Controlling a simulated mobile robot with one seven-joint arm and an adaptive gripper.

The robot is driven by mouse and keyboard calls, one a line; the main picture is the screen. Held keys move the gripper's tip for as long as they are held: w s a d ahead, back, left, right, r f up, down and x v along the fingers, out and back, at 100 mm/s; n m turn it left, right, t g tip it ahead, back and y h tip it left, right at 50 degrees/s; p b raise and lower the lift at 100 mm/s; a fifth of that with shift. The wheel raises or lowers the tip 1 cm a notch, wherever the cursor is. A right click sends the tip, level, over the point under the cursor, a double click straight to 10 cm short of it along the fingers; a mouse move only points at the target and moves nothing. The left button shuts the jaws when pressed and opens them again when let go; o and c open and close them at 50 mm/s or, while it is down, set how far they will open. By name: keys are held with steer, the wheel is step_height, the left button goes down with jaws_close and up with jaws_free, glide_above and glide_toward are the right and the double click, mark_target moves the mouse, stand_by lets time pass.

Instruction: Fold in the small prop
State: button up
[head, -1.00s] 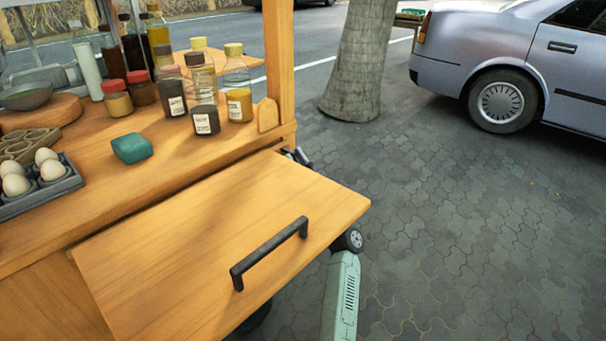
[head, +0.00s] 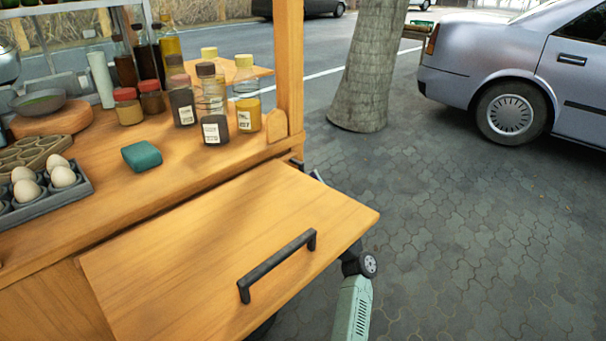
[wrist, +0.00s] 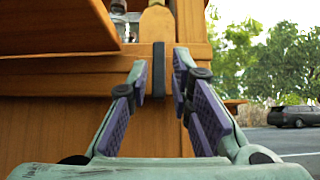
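The small prop seems to be the short dark upright bar (wrist: 159,70) on the cart's wooden side in the wrist view. My gripper (wrist: 160,76) is open, its purple-padded fingers on either side of the bar's line; I cannot tell whether they reach around it. No contact shows. In the head view, the wooden flap (head: 190,245) with a black handle (head: 278,264) stands out level from the cart's front. It hides most of my gripper and arm. A small dark piece (head: 297,163) shows at the flap's far right corner.
The cart top (head: 190,165) holds a teal block (head: 142,156), an egg tray (head: 48,202), and several bottles and jars near the right post (head: 288,65). Paved ground (head: 460,230) to the right is open, with a tree trunk (head: 365,70) and a parked car (head: 510,70) beyond.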

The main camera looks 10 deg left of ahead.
steer(key=v, duration=0.8)
